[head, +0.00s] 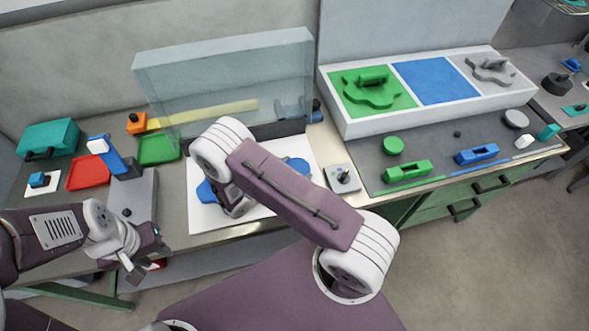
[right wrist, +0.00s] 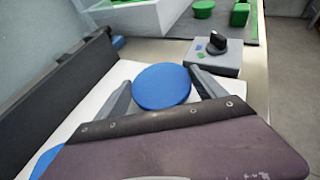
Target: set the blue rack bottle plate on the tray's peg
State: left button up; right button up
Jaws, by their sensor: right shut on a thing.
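My right gripper (right wrist: 160,86) has its two grey fingers on either side of a rounded blue piece, which looks like part of the blue rack bottle plate (right wrist: 162,87). It is over the white sheet (head: 205,221). In the head view my right arm hides the grip, and blue parts (head: 295,165) show on both sides of it. Another blue edge (right wrist: 45,161) shows at the lower left of the right wrist view. The white tray (head: 352,126) has green, blue and grey panels. Its blue panel is bare; I cannot make out a peg there. My left gripper (head: 147,256) is low at the left, away from the plate.
A clear screen (head: 225,85) stands behind the sheet. A small grey box with a dark knob (head: 343,178) lies right of it. Green and grey plates (head: 490,68) occupy the tray's other panels. Several green and blue parts lie in front of the tray. A red tray (head: 90,172) is left.

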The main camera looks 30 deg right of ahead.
jog(key=shift+f+b, duration=0.65)
dwell(0.6)
jog(key=o, duration=1.1)
jog(key=shift+o, duration=0.2)
jog(key=shift+p+v, duration=0.8)
jog(key=shift+v, duration=1.8)
jog(key=shift+p+v, duration=0.6)
jog(key=shift+v, duration=2.35)
jog(key=shift+d, duration=0.1)
